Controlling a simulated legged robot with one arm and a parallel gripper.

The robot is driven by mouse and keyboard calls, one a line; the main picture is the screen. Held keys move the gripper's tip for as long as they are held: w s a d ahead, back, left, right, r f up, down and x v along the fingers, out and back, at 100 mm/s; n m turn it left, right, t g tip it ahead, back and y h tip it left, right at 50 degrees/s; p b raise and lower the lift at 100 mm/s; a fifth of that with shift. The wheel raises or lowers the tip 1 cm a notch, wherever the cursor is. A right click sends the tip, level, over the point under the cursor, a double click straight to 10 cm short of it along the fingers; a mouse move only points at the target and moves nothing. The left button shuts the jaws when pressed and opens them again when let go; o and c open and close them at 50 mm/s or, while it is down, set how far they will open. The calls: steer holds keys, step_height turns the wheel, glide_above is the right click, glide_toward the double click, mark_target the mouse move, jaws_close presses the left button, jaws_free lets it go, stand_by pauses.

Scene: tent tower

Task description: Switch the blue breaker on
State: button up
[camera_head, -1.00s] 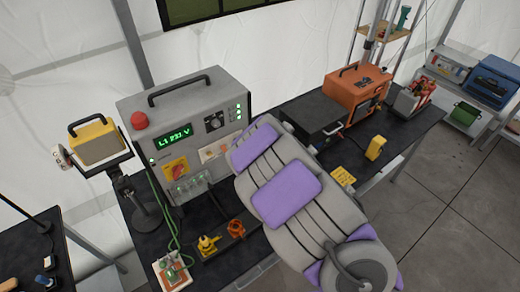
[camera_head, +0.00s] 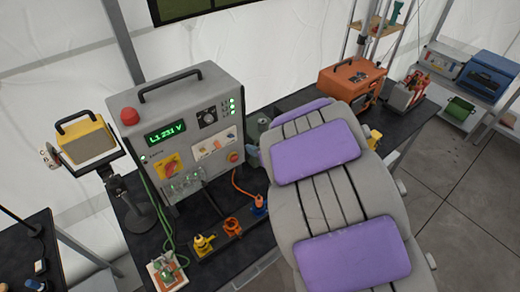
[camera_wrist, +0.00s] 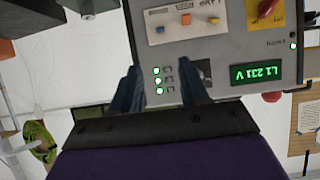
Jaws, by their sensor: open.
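The grey power cabinet (camera_head: 185,105) stands on the black table. A pale breaker plate (camera_head: 212,146) is on its front; its levers are too small to tell apart there. I cannot tell the lever positions. My gripper (camera_wrist: 160,72) is open and empty, its fingers in front of the cabinet around the green indicator lights, with the plate beyond them.
A red mushroom button (camera_head: 129,116) and a lit green display (camera_head: 165,134) are on the cabinet. A red-yellow rotary switch (camera_head: 167,167) sits below the display. Cables and coloured plugs (camera_head: 203,244) lie in front. A yellow lamp (camera_head: 88,140) stands left, an orange case (camera_head: 350,80) right.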

steer(key=shift+s+d+r, duration=0.1)
steer(key=shift+s+r, duration=0.1)
steer(key=shift+s, duration=0.1)
stand_by(0.4)
steer(key=s+d+f+m+g+h+b, duration=0.1)
steer(key=s+d+m+h+b, duration=0.15)
steer(key=d, duration=0.35)
steer(key=s+d+f+m+g+h+b, duration=0.1)
steer(key=s+d+f+h+b, duration=0.1)
steer(key=s+d+h+b, duration=0.3)
steer(key=s+d+f+m+h+b, duration=0.1)
steer(key=d+m+h, duration=0.1)
steer(key=d, duration=0.5)
steer(key=s+a+f+g+y+b, duration=0.1)
steer(key=s+a+f+g+b, duration=0.1)
steer(key=s, duration=0.7)
steer(key=s+a+f+m+g+b, duration=0.1)
steer(key=s+a+f+g+b, duration=0.1)
steer(key=s, duration=0.8)
steer(key=s+a+f+g+y+b, duration=0.1)
steer(key=s+a+f+g+b, duration=0.2)
steer(key=s+g, duration=0.3)
steer(key=s, duration=0.3)
steer(key=shift+s+a+y+b, duration=0.15)
steer(key=shift+s+y+b, duration=0.1)
steer(key=shift+y+b, duration=0.1)
